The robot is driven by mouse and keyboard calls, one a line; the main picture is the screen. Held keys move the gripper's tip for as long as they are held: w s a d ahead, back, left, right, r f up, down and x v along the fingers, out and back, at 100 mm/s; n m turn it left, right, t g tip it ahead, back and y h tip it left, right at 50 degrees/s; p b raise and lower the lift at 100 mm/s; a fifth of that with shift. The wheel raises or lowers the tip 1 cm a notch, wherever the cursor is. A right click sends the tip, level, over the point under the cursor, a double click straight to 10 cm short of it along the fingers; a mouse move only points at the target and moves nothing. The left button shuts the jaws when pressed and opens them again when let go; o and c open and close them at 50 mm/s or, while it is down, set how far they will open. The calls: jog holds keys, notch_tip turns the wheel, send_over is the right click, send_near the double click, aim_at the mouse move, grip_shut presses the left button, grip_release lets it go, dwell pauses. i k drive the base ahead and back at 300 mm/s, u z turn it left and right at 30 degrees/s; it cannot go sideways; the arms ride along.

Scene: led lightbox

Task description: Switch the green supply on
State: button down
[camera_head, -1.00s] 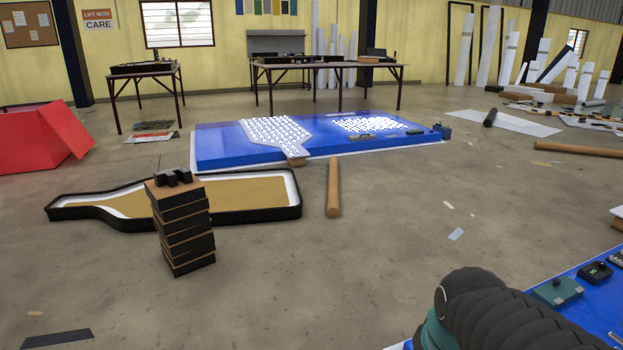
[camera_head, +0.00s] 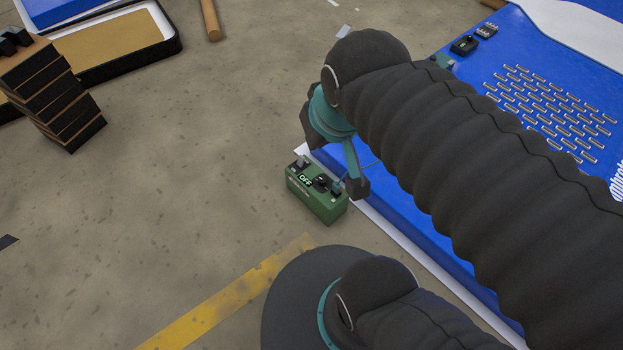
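The green supply (camera_head: 316,194) is a small box on the concrete floor, beside the corner of a blue panel. Its top carries a display that reads "OFF", a dark round knob (camera_head: 321,184) and small terminals. My arm comes in from the right in a dark ribbed sleeve. My gripper (camera_head: 350,188) hangs just behind and to the right of the supply, partly hidden by my own arm. One teal finger with a dark tip shows close to the supply's right end; whether it touches cannot be told. The finger opening is hidden.
The blue panel (camera_head: 490,55) with rows of small lights lies to the right, with a dark box (camera_head: 464,46) on it. A stack of dark blocks (camera_head: 57,100) stands at left. Yellow tape (camera_head: 225,297) marks the floor. The floor left of the supply is clear.

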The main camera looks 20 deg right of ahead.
aim_at(301, 162)
jog(key=z, duration=1.3)
jog(key=k, duration=0.75)
jog(key=u, duration=0.75)
jog(key=i, duration=0.5)
